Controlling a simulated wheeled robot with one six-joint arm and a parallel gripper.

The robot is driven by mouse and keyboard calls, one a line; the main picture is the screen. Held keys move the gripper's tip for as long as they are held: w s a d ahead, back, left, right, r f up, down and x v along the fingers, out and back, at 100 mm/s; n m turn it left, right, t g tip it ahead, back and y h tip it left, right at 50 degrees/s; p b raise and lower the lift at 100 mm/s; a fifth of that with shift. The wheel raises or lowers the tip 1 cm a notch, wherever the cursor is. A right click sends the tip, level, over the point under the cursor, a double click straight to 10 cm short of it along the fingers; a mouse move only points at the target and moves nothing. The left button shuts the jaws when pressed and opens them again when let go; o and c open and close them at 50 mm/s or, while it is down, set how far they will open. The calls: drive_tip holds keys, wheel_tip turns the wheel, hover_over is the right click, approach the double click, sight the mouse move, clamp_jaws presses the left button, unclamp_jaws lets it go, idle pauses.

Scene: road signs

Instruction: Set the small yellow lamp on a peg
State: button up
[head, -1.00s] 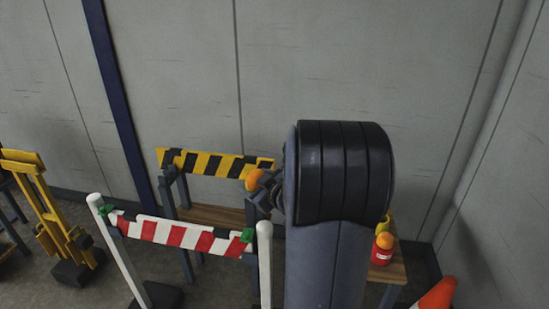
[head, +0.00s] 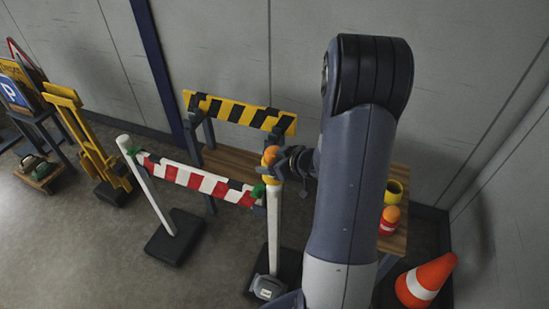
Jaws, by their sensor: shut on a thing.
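A small yellow-orange lamp (head: 269,158) is held in my gripper (head: 277,163), at the top of the right white post (head: 274,220) of the red-and-white barrier. My gripper reaches it from the right and is shut on it. The lamp looks upright. I cannot tell whether it touches the post top, and no peg shows clearly there. The left white post (head: 147,188) has a bare top. My arm hides part of the wooden table behind.
A yellow-and-black striped board (head: 238,112) stands close behind the lamp. On the wooden table (head: 397,243) are a yellow cup (head: 396,191) and a red pot with an orange top (head: 389,222). An orange cone (head: 427,281) is at right. Yellow stand (head: 85,140) at left.

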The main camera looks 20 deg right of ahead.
drive_tip(key=shift+f+b, duration=3.1)
drive_tip(key=shift+f, duration=0.3)
drive_tip(key=shift+f, duration=0.2)
drive_tip(key=o, duration=1.3)
drive_tip(key=shift+o, duration=0.2)
drive_tip(key=p+v, duration=0.2)
drive_tip(key=v, duration=0.8)
drive_tip(key=shift+s+d+r, duration=0.2)
drive_tip(key=shift+s+r, duration=0.05)
drive_tip(key=shift+r, duration=0.05)
